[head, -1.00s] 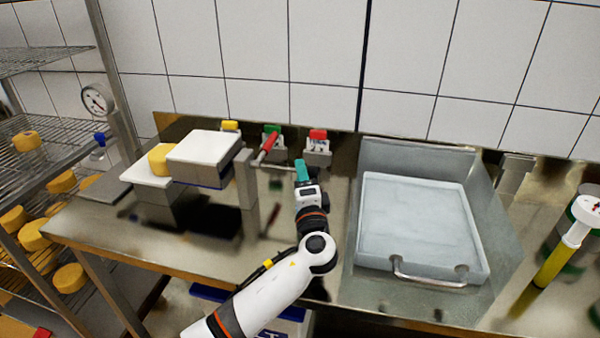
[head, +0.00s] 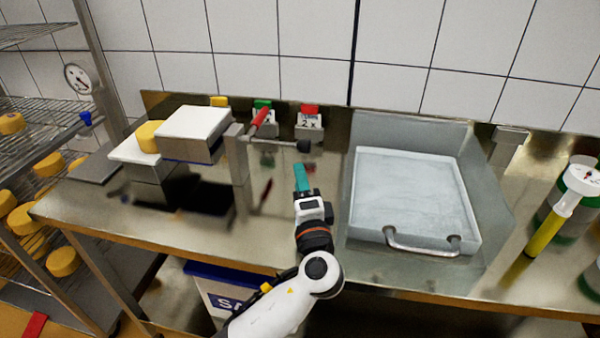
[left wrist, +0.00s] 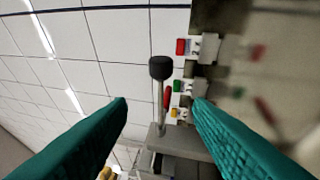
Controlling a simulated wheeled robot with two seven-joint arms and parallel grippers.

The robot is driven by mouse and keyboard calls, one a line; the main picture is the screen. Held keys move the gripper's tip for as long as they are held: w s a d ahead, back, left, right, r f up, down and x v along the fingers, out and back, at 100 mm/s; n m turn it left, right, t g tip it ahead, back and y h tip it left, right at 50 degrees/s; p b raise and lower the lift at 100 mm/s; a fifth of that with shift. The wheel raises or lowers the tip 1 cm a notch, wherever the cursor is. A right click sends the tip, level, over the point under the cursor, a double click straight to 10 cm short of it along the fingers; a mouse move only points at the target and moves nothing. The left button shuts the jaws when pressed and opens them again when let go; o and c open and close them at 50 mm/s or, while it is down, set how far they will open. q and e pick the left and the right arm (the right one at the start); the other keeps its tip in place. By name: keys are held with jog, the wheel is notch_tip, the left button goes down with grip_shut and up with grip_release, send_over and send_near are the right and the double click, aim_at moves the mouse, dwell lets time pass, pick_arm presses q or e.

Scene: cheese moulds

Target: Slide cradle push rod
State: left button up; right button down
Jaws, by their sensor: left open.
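The push rod (head: 275,143) is a thin metal bar with a black knob at its right end. It passes into a metal post (head: 237,155) beside the raised white block (head: 200,122). A red-handled lever (head: 260,118) stands above the rod. A yellow cheese (head: 148,136) sits on the lower white block, against the raised one. My left gripper (head: 300,168) has teal fingers, is open and empty, and is just in front of and below the knob, apart from it. In the left wrist view the black knob (left wrist: 161,67) shows beyond the gap between the open fingers (left wrist: 160,102).
A metal basin with a pale block (head: 410,205) and handle is close on the right. Small yellow, green and red tags (head: 310,112) stand along the back wall. A wire rack with cheeses (head: 60,262) is at left. A yellow-and-white tool (head: 550,225) stands at right.

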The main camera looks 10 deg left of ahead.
aim_at(296, 146)
pick_arm(q)
jog(key=w+a+m+h+p, duration=0.1)
jog(key=w+h+p, duration=0.1)
jog(key=w, duration=0.1)
jog(key=w+a+r+m+h+p, duration=0.1)
jog(key=w+m+h+p, duration=0.1)
jog(key=w+h+p, duration=0.1)
jog(key=w+a+r+m+t+h+p, duration=0.1)
jog(key=w+m+h+p, duration=0.1)
jog(key=w, duration=0.3)
jog(key=shift+h+p, duration=0.4)
jog(key=shift+p, duration=0.25)
jog(key=shift+s, duration=0.1)
grip_shut()
jog(key=shift+d, duration=0.1)
